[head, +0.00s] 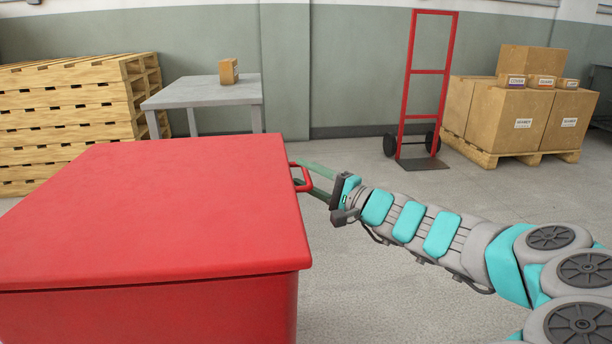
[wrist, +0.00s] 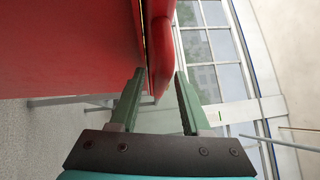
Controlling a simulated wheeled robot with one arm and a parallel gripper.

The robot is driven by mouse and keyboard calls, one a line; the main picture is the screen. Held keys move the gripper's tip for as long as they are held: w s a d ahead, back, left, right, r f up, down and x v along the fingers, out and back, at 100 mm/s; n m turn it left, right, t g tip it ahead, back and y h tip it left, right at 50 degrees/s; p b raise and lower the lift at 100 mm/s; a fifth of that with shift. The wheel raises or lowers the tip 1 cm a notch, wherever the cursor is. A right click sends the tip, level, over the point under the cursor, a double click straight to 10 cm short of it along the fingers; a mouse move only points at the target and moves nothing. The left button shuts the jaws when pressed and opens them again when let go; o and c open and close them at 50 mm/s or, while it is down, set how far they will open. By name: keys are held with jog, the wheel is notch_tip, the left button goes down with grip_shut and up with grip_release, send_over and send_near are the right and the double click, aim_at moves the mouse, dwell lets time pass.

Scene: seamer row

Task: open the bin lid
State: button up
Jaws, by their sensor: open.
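The red bin (head: 150,315) fills the lower left of the head view. Its flat red lid (head: 150,205) lies shut on it, with a thin dark seam below the rim. A red handle (head: 305,178) sticks out from the lid's right side; it also shows in the wrist view (wrist: 163,45). My gripper (head: 311,178) is at this handle, its green fingers open on either side of it. In the wrist view the fingers (wrist: 160,76) stand apart with the red handle reaching between them. I cannot tell whether a finger touches it.
A grey table (head: 205,93) with a small cardboard box (head: 228,71) stands behind the bin, beside stacked wooden pallets (head: 70,115). A red hand truck (head: 428,90) and a pallet of cartons (head: 520,115) stand at the back right. The floor right of the bin is clear.

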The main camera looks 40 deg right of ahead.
grip_shut()
dwell(1.4)
